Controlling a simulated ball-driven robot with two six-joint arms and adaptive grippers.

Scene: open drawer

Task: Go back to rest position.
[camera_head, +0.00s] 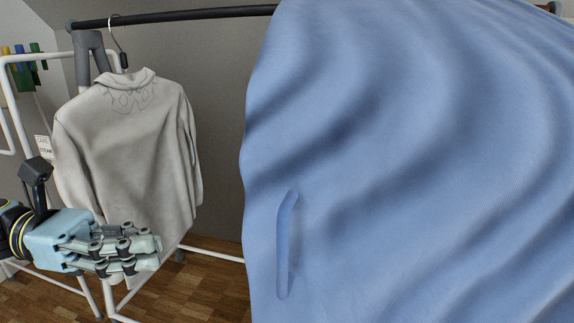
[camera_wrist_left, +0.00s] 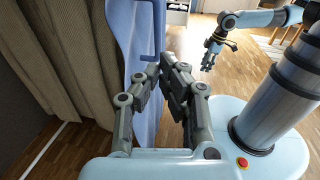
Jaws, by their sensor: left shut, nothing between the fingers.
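My left gripper (camera_head: 158,252) comes in from the left in the head view, low, in front of a light grey shirt on a hanger. Its fingers lie close together and nothing shows between them. In the left wrist view its fingertips (camera_wrist_left: 160,65) meet in front of hanging blue cloth (camera_wrist_left: 124,25); I cannot tell if they touch it. My right gripper (camera_wrist_left: 209,62) shows small at the end of my right arm in the left wrist view, hanging over the floor. Its fingers are too small to judge. It does not show in the head view.
The blue cloth (camera_head: 400,150) fills the right of the head view. The grey shirt (camera_head: 125,150) hangs from a dark rail (camera_head: 180,15). White rack tubes (camera_head: 210,254) stand near my left gripper. A beige curtain (camera_wrist_left: 50,50) hangs left in the wrist view. Wooden floor (camera_head: 215,290) shows below.

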